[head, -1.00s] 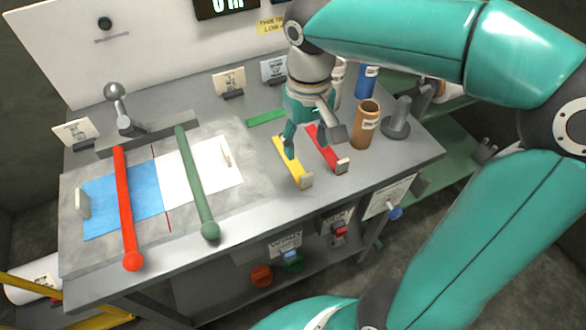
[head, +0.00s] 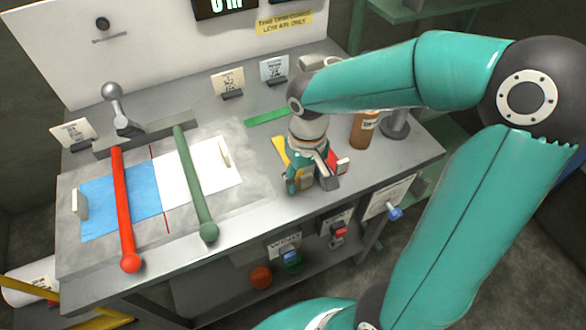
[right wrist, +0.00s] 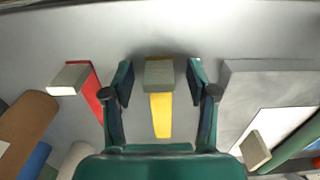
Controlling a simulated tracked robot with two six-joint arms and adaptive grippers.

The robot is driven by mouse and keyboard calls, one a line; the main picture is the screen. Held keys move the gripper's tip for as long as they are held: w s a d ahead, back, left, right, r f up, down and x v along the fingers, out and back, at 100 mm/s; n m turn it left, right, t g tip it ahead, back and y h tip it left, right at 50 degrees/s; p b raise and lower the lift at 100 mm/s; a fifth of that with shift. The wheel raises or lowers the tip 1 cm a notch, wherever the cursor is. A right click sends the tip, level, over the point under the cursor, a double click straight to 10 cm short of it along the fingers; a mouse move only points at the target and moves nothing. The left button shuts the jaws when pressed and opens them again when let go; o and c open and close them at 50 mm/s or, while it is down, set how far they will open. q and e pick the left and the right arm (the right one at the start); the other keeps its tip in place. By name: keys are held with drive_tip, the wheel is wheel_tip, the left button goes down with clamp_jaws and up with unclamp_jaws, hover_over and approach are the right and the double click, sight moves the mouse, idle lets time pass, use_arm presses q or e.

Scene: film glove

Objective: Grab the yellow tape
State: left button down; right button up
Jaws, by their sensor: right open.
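The yellow tape (head: 279,150) is a flat strip on the grey workbench, with a pale block at its near end; my right gripper partly covers it in the head view. In the right wrist view the yellow tape (right wrist: 161,115) and its pale end block (right wrist: 159,74) lie between the fingers. My right gripper (head: 308,188) points down over the block end; in the wrist view its fingers (right wrist: 159,84) stand apart on both sides of the block, with gaps. The red tape (right wrist: 91,88) lies beside it, outside the fingers. My left gripper is not in view.
A green strip (head: 267,115) lies behind on the bench. A brown bottle (head: 362,130) stands to the right. A grey slab with a red rod (head: 124,210) and a green rod (head: 194,180) is to the left. The bench's front edge is close.

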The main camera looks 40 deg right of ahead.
drive_tip(key=c, duration=0.9)
drive_tip(key=shift+r, duration=0.15)
